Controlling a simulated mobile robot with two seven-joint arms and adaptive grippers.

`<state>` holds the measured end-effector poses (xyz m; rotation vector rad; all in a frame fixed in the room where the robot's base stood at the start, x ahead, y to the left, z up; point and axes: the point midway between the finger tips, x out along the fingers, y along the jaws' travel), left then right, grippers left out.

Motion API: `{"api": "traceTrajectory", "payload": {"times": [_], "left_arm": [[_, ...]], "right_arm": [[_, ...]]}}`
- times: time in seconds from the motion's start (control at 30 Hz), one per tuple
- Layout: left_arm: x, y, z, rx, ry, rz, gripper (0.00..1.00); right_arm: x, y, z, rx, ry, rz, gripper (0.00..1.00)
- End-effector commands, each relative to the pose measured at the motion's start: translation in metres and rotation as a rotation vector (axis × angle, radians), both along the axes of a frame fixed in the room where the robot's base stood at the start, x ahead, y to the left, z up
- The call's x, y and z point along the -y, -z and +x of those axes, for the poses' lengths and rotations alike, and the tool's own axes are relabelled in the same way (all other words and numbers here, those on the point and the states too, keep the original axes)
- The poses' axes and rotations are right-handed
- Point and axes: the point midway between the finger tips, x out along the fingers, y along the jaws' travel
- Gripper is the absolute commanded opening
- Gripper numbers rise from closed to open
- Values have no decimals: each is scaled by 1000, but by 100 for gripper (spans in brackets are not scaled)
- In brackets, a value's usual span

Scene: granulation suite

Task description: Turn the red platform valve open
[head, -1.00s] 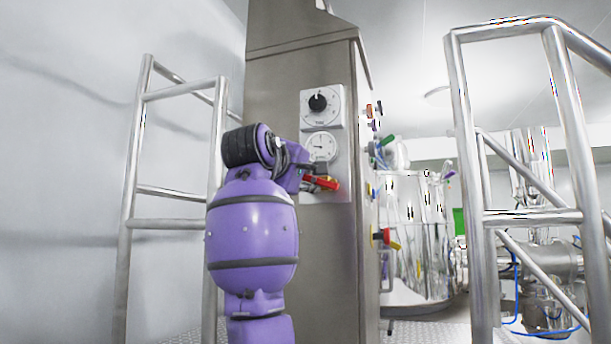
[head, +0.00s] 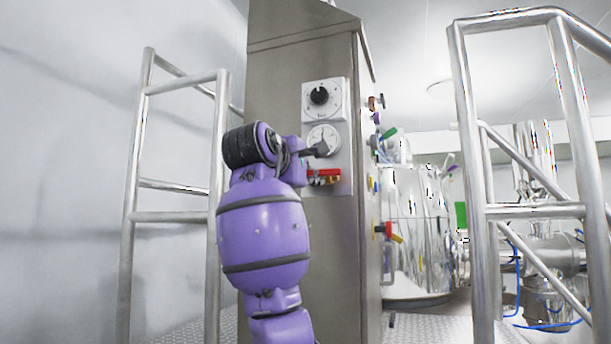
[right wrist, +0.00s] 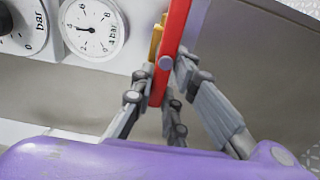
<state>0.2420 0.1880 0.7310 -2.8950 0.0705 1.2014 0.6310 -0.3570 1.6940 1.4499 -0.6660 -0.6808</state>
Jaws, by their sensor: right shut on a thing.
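The red valve handle (head: 323,172) is at the lower part of the panel on the steel cabinet, above a yellow valve body (head: 330,181). It lies about level in the head view. My right gripper (head: 318,150) is at the panel, its dark fingers in front of the gauge and close above the handle there. In the right wrist view the red handle (right wrist: 172,45) runs between the fingers of my right gripper (right wrist: 162,78), which is shut on it. The yellow body (right wrist: 156,38) shows behind the handle. My left gripper is not in view.
A black knob (head: 319,96) and a round gauge (head: 323,137) sit above the handle on the steel cabinet (head: 280,110). Steel railings stand left (head: 219,180) and right (head: 470,170). More coloured valves (head: 385,231) line the cabinet's right side, by a shiny vessel (head: 415,230).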

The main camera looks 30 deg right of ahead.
Motion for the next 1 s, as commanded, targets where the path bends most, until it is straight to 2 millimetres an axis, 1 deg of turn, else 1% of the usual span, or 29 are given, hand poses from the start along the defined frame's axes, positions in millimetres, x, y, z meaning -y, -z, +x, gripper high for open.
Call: {"api": "traceTrajectory", "payload": {"times": [0.03,0.17,0.2,0.33,0.6,0.73,0.87,1.0], "left_arm": [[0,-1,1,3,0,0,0],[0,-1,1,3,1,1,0],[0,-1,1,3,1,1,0],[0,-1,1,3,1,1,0],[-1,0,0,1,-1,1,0],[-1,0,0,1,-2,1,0],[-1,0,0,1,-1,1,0],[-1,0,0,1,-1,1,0]], "right_arm": [[-1,-7,-3,12,-1,-11,0],[-1,-7,-3,11,-1,-10,0],[-1,-7,-3,11,-1,-10,15],[0,-6,-3,10,0,-9,31],[0,-3,-1,5,0,-3,31],[-6,-2,-5,5,-1,-4,31],[-21,-2,-18,8,-2,-3,31],[-44,-3,-38,7,-3,-4,31]]}}
